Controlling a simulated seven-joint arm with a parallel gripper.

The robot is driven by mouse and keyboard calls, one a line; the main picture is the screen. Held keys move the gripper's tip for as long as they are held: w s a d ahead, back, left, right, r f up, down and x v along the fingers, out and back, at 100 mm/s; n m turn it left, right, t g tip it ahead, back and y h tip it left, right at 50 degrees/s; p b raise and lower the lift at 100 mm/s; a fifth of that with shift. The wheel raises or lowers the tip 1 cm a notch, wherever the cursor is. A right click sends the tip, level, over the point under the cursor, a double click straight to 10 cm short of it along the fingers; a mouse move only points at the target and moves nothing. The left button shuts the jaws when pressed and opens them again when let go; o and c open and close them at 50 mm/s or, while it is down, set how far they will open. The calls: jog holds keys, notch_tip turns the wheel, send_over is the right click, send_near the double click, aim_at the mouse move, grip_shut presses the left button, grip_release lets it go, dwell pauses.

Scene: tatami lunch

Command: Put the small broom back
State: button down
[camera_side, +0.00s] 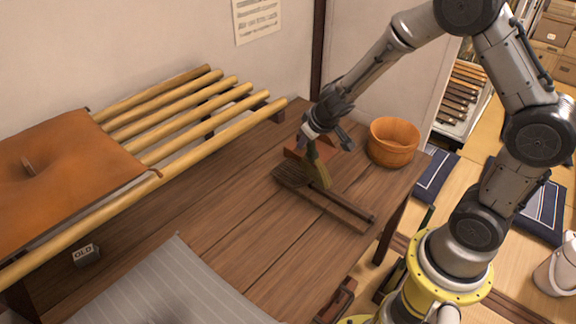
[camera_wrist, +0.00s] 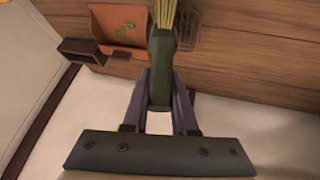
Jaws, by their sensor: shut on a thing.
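The small broom has a dark green handle (camera_wrist: 160,75) and yellow bristles (camera_wrist: 165,14) in the wrist view. My gripper (camera_wrist: 161,88) is shut on its handle, one finger on each side. In the side view my gripper (camera_side: 318,134) holds the broom (camera_side: 319,174) over the table with the bristles pointing down. The bristles overlap a dark slatted piece with a long bar (camera_side: 345,209); I cannot tell whether they touch it. A reddish-orange holder or pan (camera_side: 294,152) is just behind the broom, partly hidden.
A round wooden tub (camera_side: 393,146) stands right of my gripper near the table's edge. A bamboo rack (camera_side: 180,120) with an orange leather cushion (camera_side: 60,175) is on the left. A small block marked OLD (camera_side: 87,255) lies in front of it. The table's middle (camera_side: 215,215) is clear.

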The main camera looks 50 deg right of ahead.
jog(key=a, duration=0.7)
jog(key=shift+w+a, duration=0.15)
jog(key=shift+a, duration=0.05)
dwell(0.9)
